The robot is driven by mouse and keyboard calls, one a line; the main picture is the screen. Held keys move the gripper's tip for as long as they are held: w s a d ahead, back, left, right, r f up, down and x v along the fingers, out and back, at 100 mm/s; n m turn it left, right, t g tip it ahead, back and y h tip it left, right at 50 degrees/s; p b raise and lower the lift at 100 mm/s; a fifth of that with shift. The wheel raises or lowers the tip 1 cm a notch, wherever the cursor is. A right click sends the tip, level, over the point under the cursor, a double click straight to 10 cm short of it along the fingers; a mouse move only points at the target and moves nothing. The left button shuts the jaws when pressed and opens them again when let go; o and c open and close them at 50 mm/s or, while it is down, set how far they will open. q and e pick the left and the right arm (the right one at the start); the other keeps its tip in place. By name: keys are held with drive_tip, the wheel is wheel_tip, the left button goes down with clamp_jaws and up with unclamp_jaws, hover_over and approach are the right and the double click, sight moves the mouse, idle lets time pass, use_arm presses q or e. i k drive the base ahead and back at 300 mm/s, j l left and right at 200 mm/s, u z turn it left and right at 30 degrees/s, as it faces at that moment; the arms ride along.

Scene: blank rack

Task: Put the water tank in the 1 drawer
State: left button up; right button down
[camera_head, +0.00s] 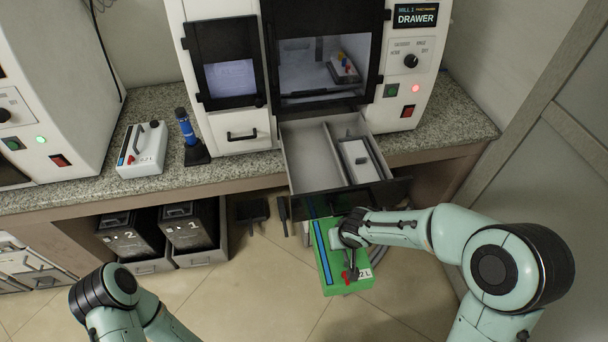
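A green water tank (325,283) with a blue level strip, a red part and a "2 L" label is in front of the counter, above the floor. My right gripper (351,262) is over its top and appears shut on its handle, which it largely hides. The mill machine's wide drawer (309,160) is pulled open just behind the tank. It has a divider, an empty left compartment and a white insert (361,160) in the right one. Dark bins marked 1 (188,227) and 2 (130,235) sit below the counter. My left gripper is out of view.
A white tank (142,149) with a red part and a blue tool on a black stand (190,135) stand on the granite counter (240,170), left of the drawer. Another machine (60,100) stands at far left. A cabinet door (550,170) bounds the right side.

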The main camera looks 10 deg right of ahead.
sight(313, 173)
drive_tip(key=k+j, duration=0.1)
drive_tip(key=j, duration=0.6)
drive_tip(key=j+z, duration=0.1)
drive_tip(key=j, duration=0.6)
drive_tip(key=k, duration=0.05)
